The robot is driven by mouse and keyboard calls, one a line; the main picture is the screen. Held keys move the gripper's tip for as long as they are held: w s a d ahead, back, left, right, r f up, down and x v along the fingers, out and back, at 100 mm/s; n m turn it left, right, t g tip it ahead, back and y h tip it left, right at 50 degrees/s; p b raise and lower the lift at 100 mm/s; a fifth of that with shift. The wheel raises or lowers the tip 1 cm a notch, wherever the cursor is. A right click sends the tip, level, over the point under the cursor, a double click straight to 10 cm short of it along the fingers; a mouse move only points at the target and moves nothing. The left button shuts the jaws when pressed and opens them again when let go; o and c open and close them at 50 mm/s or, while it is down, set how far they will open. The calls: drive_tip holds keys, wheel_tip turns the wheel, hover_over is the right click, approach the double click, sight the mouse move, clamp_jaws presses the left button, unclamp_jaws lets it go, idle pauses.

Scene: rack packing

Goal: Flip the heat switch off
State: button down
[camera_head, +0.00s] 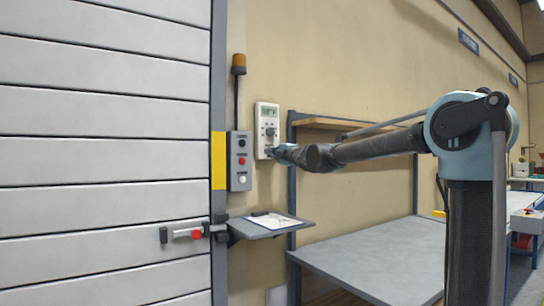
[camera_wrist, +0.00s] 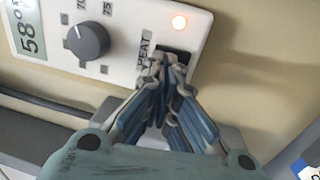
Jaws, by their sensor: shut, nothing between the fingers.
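The white thermostat panel (camera_head: 262,122) is on the beige wall, right of the grey button box. The black heat switch (camera_wrist: 177,57) sits beside that word and is partly hidden by my fingertips. My gripper (camera_wrist: 169,66) is shut and empty, its fingertips at the switch. I cannot tell whether they touch it. In the head view my gripper (camera_head: 275,152) is at the panel's lower part.
A grey button box (camera_head: 240,160) with an amber beacon (camera_head: 239,64) above it stands left of the panel. A small shelf with a clipboard (camera_head: 272,221) is below. A grey workbench (camera_head: 365,262) is under my arm. A slatted shutter door (camera_head: 105,150) fills the left.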

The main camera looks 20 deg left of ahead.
drive_tip(key=shift+w+a+r, duration=0.15)
drive_tip(key=shift+a, duration=0.05)
idle(0.3)
drive_tip(key=r+v, duration=0.3)
drive_tip(key=v, duration=1)
drive_tip(key=shift+d, duration=0.5)
drive_tip(key=shift+r, duration=0.1)
